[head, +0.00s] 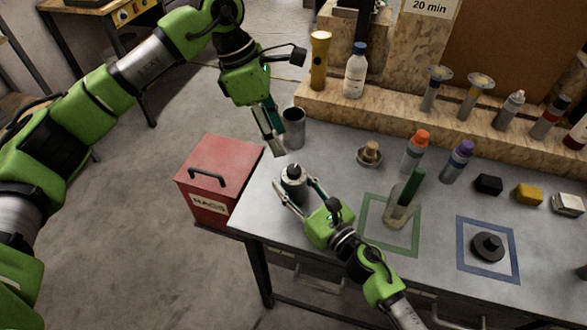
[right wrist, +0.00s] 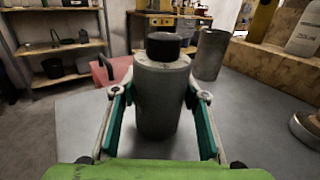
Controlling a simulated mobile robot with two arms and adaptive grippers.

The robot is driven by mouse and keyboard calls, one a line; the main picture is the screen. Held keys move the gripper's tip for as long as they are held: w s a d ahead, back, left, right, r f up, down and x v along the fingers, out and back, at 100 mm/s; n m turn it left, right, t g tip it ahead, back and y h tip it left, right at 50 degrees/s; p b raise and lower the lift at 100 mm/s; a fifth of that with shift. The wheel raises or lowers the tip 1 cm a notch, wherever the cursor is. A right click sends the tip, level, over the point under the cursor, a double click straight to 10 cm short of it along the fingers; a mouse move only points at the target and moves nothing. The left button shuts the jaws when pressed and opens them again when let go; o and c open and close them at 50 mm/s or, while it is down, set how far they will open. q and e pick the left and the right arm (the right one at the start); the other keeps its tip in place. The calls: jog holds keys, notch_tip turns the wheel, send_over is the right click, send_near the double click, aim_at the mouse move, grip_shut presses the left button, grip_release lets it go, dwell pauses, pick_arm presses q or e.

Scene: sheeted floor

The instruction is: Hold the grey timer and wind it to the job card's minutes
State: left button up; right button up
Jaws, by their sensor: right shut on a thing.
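The grey timer (head: 295,188) is a grey cylinder with a black knob (head: 293,171) on top. It stands upright near the left end of the workbench. My right gripper (head: 296,190) is around its body and shut on it. The right wrist view shows the timer (right wrist: 162,100) between both fingers, with its black knob (right wrist: 163,46) uncovered. My left gripper (head: 275,148) hangs above and behind the timer, near a grey metal cup, apart from the knob. Its fingers are seen edge-on, so their gap is unclear. The job card (head: 430,7) at the back reads "20 min".
A metal cup (head: 293,128) stands just behind the timer. A red box marked RAGS (head: 215,180) is left of the bench. Bottles line the wooden shelf (head: 400,112).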

aim_at(294, 169)
pick_arm(q)
jog(key=d+r+n+y, duration=0.2)
jog(key=d+n+y, duration=0.2)
jog(key=n, duration=1.6)
jog(key=shift+t, duration=0.3)
jog(key=f, duration=1.1)
jog(key=shift+s+a+f, duration=0.1)
jog(key=shift+s+a, duration=0.1)
jog(key=shift+s, duration=0.15)
jog(key=c, duration=1.1)
